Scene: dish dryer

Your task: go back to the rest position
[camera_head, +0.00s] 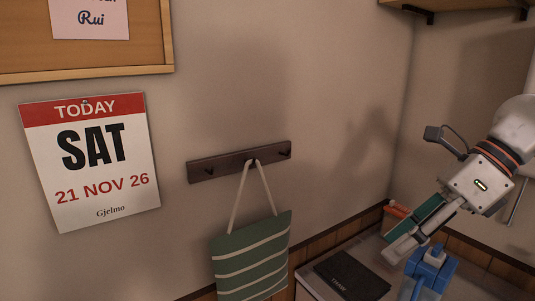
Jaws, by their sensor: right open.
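My right gripper (405,234) shows at the right, on the white arm coming in from the right edge. It points down and to the left, above the counter in the corner. Its fingers are apart and I see nothing held between them. A blue object (434,268) stands just below and to the right of the fingers; I cannot tell whether they touch. My left gripper is not in view.
A black book or folder (350,275) lies on the counter (310,276). A small orange-red item (397,208) is behind the gripper. A green striped bag (252,262) hangs from a dark hook rack (228,166). A calendar (92,160) and corkboard (80,75) are on the wall.

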